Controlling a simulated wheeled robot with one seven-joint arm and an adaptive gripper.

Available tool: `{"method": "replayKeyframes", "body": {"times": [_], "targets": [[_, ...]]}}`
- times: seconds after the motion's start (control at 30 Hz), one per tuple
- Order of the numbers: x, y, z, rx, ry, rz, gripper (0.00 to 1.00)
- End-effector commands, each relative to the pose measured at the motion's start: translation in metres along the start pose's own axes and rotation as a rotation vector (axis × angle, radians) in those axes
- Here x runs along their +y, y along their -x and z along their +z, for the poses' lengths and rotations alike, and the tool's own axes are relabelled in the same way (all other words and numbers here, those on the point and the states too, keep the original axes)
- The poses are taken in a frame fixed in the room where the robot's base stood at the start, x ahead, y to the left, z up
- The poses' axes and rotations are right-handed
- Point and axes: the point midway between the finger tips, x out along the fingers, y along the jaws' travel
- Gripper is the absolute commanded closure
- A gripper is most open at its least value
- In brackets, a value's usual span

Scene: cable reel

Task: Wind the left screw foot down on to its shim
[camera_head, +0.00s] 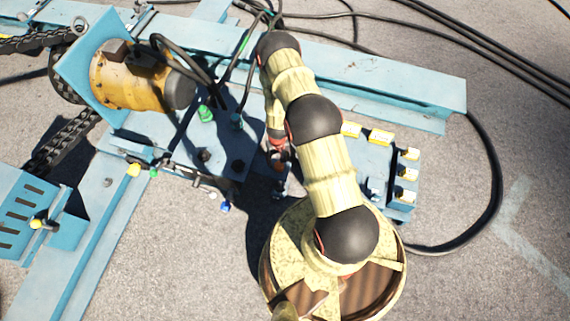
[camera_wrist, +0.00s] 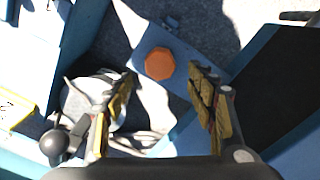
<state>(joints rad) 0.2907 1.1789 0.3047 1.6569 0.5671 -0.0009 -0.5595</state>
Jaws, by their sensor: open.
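In the wrist view, an orange, many-sided flat piece (camera_wrist: 160,64) lies on a blue plate (camera_wrist: 147,38). I cannot tell whether it is the screw foot's head or the shim. My gripper (camera_wrist: 162,82) is open, with its two yellow-padded fingers apart on either side of this piece as seen from the wrist. Nothing shows held between them, and I cannot tell how far below the fingertips the piece lies. In the head view my arm covers most of the gripper and the spot under it, so the left screw foot cannot be made out there.
A yellow motor (camera_head: 128,77) stands at the upper left, with dark cables running from it. A long blue beam (camera_head: 370,75) crosses the back. Blue blocks with yellow tops (camera_head: 380,137) stand right of my arm. A black cable (camera_head: 494,180) loops over the open ground at right.

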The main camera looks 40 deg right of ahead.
Motion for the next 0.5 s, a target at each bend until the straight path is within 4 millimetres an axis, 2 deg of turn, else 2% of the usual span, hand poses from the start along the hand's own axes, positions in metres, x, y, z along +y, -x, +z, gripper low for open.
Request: {"method": "replayKeyframes", "body": {"times": [0.03, 0.2, 0.4, 0.5], "targets": [[0.000, -0.010, 0.002, -0.003, 0.000, 0.000, 0.44], [0.001, -0.038, 0.002, -0.003, 0.000, 0.000, 0.44], [0.001, -0.063, 0.002, -0.003, 0.000, 0.000, 0.44], [0.001, -0.069, 0.002, -0.002, 0.000, -0.001, 0.44]]}}
